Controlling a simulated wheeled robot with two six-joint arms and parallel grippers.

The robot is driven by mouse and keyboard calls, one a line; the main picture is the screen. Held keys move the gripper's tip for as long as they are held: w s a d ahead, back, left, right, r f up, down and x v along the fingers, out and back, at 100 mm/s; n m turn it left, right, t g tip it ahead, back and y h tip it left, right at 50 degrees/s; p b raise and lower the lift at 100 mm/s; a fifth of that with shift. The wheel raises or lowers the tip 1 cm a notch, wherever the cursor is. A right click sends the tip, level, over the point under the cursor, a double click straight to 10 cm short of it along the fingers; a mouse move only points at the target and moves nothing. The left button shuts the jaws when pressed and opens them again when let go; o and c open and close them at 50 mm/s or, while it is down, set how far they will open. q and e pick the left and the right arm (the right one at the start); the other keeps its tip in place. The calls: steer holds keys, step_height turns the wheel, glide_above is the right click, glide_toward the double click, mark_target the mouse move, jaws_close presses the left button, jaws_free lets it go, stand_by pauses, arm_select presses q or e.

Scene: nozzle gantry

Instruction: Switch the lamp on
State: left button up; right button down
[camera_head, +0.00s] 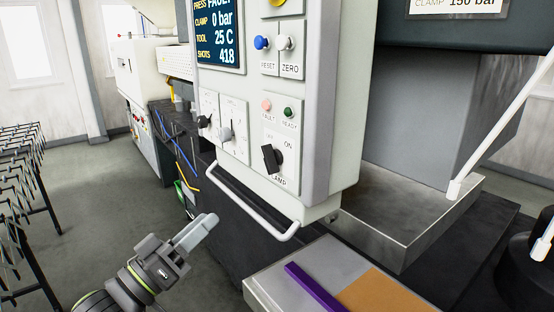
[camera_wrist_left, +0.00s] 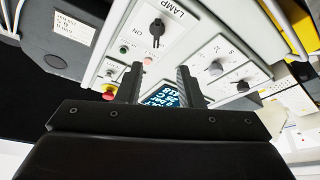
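The lamp switch (camera_head: 271,158) is a black rotary knob on the white control panel, with OFF and ON above it and LAMP below. Its top leans left, towards OFF. In the left wrist view the knob (camera_wrist_left: 157,29) shows upside down beyond the fingers, beside the LAMP label. My left gripper (camera_head: 204,232) is below and left of the panel, apart from the knob. In the left wrist view its two fingers (camera_wrist_left: 159,84) stand apart with nothing between them. My right gripper is in neither view.
A white handle bar (camera_head: 250,207) sticks out along the panel's lower edge, between my left gripper and the knob. Other knobs (camera_head: 225,134) sit left of the lamp switch. A grey table (camera_head: 270,283) with a purple bar (camera_head: 313,286) stands below right.

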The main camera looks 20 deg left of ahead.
arm_select(q)
glide_toward(266, 163)
steer(key=p+x, duration=0.2)
steer(key=x, duration=0.7)
steer(key=shift+w+d, duration=0.1)
steer(key=shift+w, duration=0.2)
